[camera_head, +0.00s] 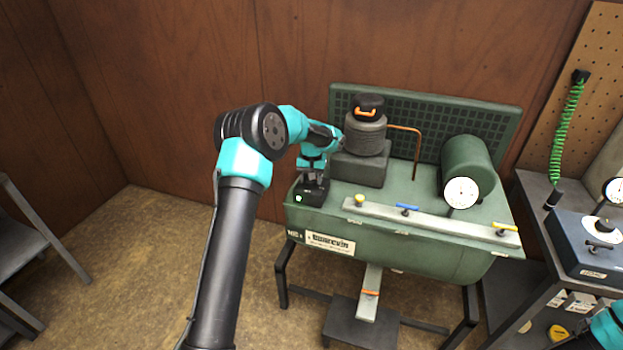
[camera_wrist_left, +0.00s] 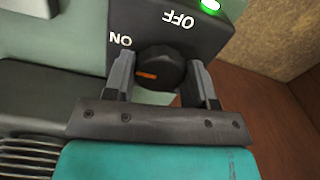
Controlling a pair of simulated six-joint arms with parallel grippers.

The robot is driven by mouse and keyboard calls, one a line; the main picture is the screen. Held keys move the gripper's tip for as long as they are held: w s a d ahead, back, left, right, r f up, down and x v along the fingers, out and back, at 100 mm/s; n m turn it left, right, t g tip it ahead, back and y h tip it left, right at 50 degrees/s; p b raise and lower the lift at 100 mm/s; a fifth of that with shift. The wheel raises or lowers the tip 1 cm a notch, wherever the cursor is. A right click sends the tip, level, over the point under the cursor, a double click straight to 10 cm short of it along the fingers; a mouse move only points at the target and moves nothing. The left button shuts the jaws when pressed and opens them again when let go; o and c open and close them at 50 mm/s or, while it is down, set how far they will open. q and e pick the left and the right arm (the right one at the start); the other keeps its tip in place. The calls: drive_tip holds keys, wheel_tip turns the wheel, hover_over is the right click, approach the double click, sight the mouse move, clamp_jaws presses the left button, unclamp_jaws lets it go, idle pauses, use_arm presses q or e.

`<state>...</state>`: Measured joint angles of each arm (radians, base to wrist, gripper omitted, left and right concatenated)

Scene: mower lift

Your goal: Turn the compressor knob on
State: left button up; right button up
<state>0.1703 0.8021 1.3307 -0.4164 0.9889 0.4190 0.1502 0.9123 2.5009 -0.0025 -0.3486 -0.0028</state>
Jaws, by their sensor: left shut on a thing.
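The compressor knob (camera_wrist_left: 162,66) is round and black with an orange mark. It sits on a dark switch box (camera_head: 312,196) at the left end of the green compressor (camera_head: 400,255). In the left wrist view the box carries the words ON and OFF, and the orange mark points to the left, on the ON side. A green light (camera_wrist_left: 210,5) on the box is lit. My left gripper (camera_head: 312,182) is shut on the knob, its fingers on either side of it in the left wrist view (camera_wrist_left: 163,84). In the head view the gripper hides the knob.
A motor with an orange part (camera_head: 366,135) stands behind the box. A pale manifold bar (camera_head: 430,222) with yellow and blue valves runs along the tank top, with a round gauge (camera_head: 461,193) behind it. A blue box (camera_head: 590,245) stands on the right bench.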

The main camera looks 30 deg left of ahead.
use_arm(q)
drive_tip(key=shift+n, duration=0.3)
drive_tip(key=o, duration=0.9)
wheel_tip(320, 180, up, 18)
drive_tip(key=shift+f, duration=0.25)
idle(0.6)
